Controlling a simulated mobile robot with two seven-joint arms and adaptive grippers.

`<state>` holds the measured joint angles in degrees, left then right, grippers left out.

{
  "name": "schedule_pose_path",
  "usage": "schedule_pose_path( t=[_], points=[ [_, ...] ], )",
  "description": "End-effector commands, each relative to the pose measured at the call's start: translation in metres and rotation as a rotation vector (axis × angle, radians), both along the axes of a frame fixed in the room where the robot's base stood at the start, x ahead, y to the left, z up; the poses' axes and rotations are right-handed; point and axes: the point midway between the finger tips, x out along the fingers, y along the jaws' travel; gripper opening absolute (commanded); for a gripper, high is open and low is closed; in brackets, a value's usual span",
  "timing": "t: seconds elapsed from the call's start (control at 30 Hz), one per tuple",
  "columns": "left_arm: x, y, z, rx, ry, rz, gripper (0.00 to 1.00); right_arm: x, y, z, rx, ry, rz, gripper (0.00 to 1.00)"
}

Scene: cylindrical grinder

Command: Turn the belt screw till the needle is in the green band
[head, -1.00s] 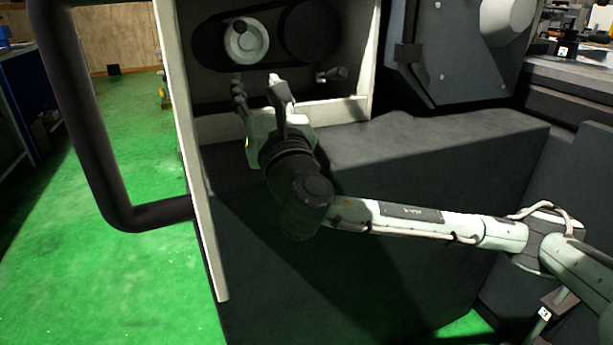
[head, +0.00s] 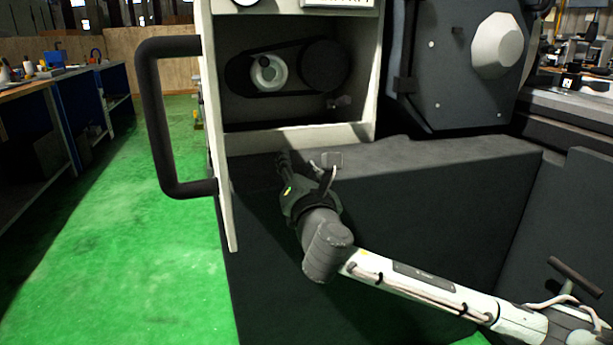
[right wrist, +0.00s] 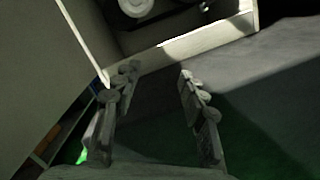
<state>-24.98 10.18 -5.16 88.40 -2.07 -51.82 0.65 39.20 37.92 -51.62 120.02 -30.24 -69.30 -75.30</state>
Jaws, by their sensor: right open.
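The belt screw (head: 340,102) is a small dark knob at the lower right inside the open belt compartment, beneath the dark right pulley (head: 325,66). A black belt (head: 285,93) loops around this pulley and the pale left pulley (head: 269,72). A round white dial (head: 245,1) is cut off at the top edge, so no needle or green band shows. My right gripper (head: 305,162) is open and empty, below the compartment's bottom lip and apart from the screw. In the right wrist view its spread fingers (right wrist: 157,80) have nothing between them. My left gripper is not in view.
The pale compartment frame (head: 219,150) borders the opening, with a big black handle (head: 153,120) at its left. The dark machine base (head: 420,220) lies below. Green floor (head: 140,250) is free at the left, beside a workbench (head: 50,90).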

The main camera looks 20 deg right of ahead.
Motion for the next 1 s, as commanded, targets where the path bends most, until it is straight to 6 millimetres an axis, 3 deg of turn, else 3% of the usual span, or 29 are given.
schedule_pose_path(
  t=[0.03, 0.2, 0.63, 0.73, 0.87, 1.0],
  points=[
    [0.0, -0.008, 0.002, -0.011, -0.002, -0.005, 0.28, 0.001, -0.001, -0.005, 0.024, 0.013, -0.003, 0.42],
    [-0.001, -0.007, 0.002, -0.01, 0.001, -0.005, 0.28, 0.004, -0.003, -0.015, 0.068, 0.032, -0.006, 0.42],
    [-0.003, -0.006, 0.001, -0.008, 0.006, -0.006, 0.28, 0.004, -0.004, -0.016, 0.073, 0.034, -0.006, 0.42],
    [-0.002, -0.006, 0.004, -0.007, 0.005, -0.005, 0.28, 0.002, -0.004, -0.024, 0.11, 0.05, -0.009, 0.42],
    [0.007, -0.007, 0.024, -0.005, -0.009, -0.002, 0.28, -0.012, -0.006, -0.065, 0.319, 0.136, -0.034, 0.42],
    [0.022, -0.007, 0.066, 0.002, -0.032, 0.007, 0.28, -0.051, -0.02, -0.149, 0.747, 0.294, -0.161, 0.42]
  ],
)
